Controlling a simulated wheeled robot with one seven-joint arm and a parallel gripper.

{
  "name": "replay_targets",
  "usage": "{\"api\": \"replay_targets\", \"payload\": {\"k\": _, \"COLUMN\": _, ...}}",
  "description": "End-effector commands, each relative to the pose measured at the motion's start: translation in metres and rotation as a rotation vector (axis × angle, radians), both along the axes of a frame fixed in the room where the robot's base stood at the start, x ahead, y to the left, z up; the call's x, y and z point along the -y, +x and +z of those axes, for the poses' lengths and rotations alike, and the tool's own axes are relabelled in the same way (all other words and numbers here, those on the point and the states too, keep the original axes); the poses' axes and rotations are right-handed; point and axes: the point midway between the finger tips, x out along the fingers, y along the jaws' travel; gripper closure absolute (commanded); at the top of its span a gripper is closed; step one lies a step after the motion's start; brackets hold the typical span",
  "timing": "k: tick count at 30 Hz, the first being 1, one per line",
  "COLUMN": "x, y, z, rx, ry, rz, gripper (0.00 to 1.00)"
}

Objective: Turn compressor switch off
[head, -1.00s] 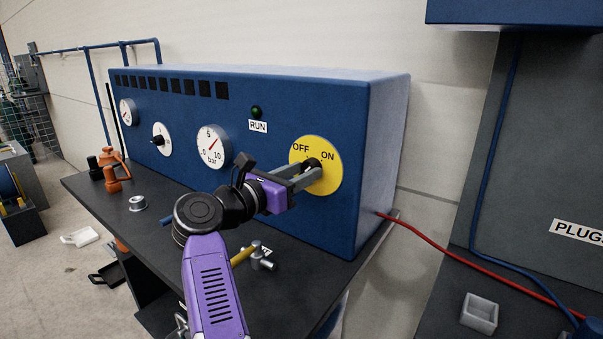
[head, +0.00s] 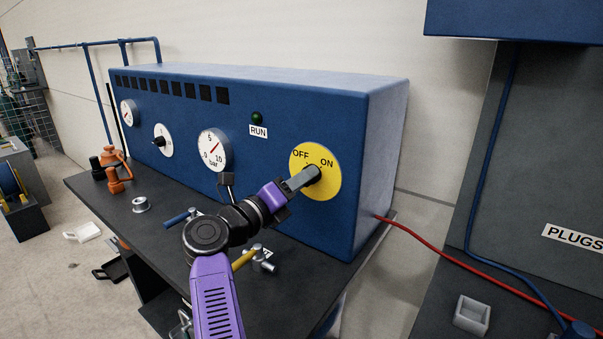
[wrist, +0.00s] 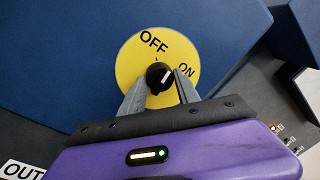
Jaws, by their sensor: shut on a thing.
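The compressor switch is a black knob (wrist: 158,79) on a round yellow plate (head: 327,185) marked OFF and ON, at the right of the blue compressor panel (head: 285,215). In the wrist view the knob's white mark points up and right, between OFF and ON and nearer ON. My gripper (head: 311,177) reaches the plate with its fingers on either side of the knob, shut on it. In the head view the fingers hide most of the knob. The wrist view shows both fingers (wrist: 160,88) at the knob.
A dark green RUN lamp (head: 257,118) and a pressure gauge (head: 213,150) are on the panel. The dark bench (head: 160,225) below carries orange fittings (head: 116,180), a metal ring (head: 140,204) and a yellow-handled valve (head: 244,261) close to my arm. A red hose (head: 440,245) runs right.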

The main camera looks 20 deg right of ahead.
Motion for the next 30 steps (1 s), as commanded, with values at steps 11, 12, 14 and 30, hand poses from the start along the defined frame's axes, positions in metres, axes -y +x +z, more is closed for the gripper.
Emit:
{"api": "replay_targets", "payload": {"k": 11, "x": -0.0015, "y": -0.0001, "z": 0.0029, "rx": -0.288, "ry": -0.208, "rz": 0.005, "gripper": 1.0}}
{"api": "replay_targets", "payload": {"k": 12, "x": -0.0012, "y": -0.0003, "z": 0.0027, "rx": -0.316, "ry": -0.228, "rz": 0.005, "gripper": 1.0}}
{"api": "replay_targets", "payload": {"k": 14, "x": -0.0008, "y": -0.0005, "z": 0.0026, "rx": -0.355, "ry": -0.257, "rz": 0.004, "gripper": 1.0}}
{"api": "replay_targets", "payload": {"k": 30, "x": -0.0005, "y": -0.0011, "z": -0.0014, "rx": -0.57, "ry": -0.413, "rz": 0.004, "gripper": 1.0}}
